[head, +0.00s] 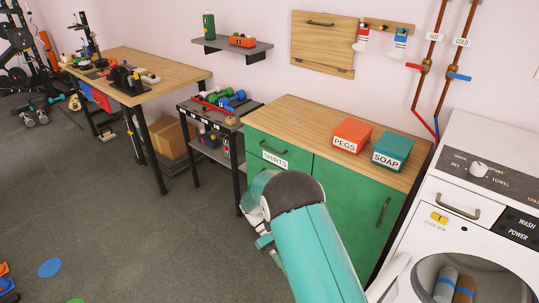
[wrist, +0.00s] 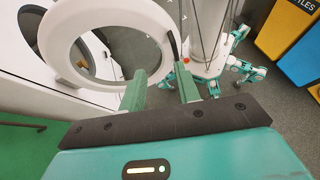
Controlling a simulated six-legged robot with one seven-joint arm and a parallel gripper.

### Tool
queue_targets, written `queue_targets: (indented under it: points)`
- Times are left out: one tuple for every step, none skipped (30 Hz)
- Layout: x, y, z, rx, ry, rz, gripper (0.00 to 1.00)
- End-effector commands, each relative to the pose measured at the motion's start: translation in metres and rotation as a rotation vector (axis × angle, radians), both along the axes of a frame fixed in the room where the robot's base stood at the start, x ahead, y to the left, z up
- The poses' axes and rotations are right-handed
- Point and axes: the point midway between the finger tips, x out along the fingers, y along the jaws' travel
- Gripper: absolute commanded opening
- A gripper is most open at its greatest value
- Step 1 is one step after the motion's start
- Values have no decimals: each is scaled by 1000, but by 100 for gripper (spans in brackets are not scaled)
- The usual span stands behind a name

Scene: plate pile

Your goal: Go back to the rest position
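My gripper (wrist: 160,76) shows two green fingers in the wrist view, spread apart with a gap between them and nothing held. A round white washer door (wrist: 70,50) stands swung out around and behind the left finger; I cannot tell whether they touch. In the head view my teal arm reaches forward from the bottom centre in front of the green cabinet (head: 345,200). Its fingers are hidden or too small to read there. The white washing machine (head: 490,160) is at the right, with its drum opening uncovered and rolled grey and brown items inside.
On the cabinet top sit an orange PEGS box (head: 352,135) and a teal SOAP box (head: 393,150). A dumbbell rack (head: 215,115) and a workbench (head: 135,75) stand further left. The grey floor (head: 130,230) at left is mostly clear. Yellow and blue bins (wrist: 290,40) show in the wrist view.

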Motion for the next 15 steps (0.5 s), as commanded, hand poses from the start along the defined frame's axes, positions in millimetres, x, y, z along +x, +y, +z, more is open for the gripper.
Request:
queue_targets:
  points:
    - [2,-4,20,26,-47,-17,32]
    - [3,-6,29,40,-74,-27,32]
    - [3,-8,42,57,-107,-39,32]
    - [3,-10,51,70,-132,-47,32]
    - [2,-12,60,84,-159,-56,32]
    - [2,-15,72,102,-193,-69,32]
    - [1,-18,80,115,-219,-77,32]
    - [0,-20,89,128,-245,-86,32]
    - [-2,-23,101,145,-281,-98,32]
    - [-4,-25,109,156,-305,-107,32]
    - [-5,-27,117,170,-333,-117,32]
    - [-8,-30,128,185,-368,-129,32]
    - [-11,-33,136,197,-395,-137,32]
    - [-13,-35,144,207,-421,-146,32]
    - [-16,-38,154,223,-458,-158,32]
